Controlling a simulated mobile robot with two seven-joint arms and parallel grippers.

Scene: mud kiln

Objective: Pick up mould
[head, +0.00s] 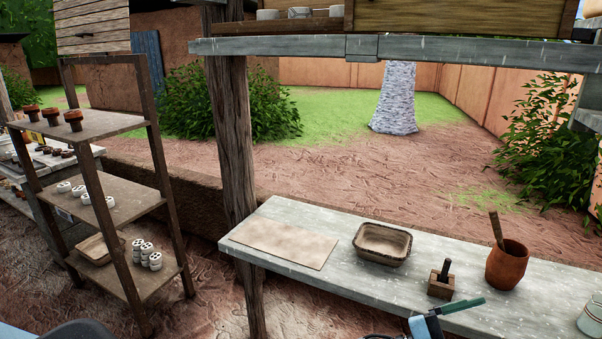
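A rectangular, open, tan-brown hollow form (382,243) that looks like the mould sits upright on the grey plank table, right of a flat beige sheet. A small wooden block with a dark upright handle (440,282) stands to its right; I cannot tell whether it is also a mould or a stamp. My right gripper (428,322) seems to show only partly at the bottom edge, blue and dark, beside a dark green bar (463,305). Its fingers are not clear, and it is apart from the hollow form. My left gripper is not visible.
The grey table (330,290) has clear front space. An orange-brown pot (507,265) with a stick stands right of the block, and a pale container (591,317) is at the right edge. A shelf rack (125,195) stands left.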

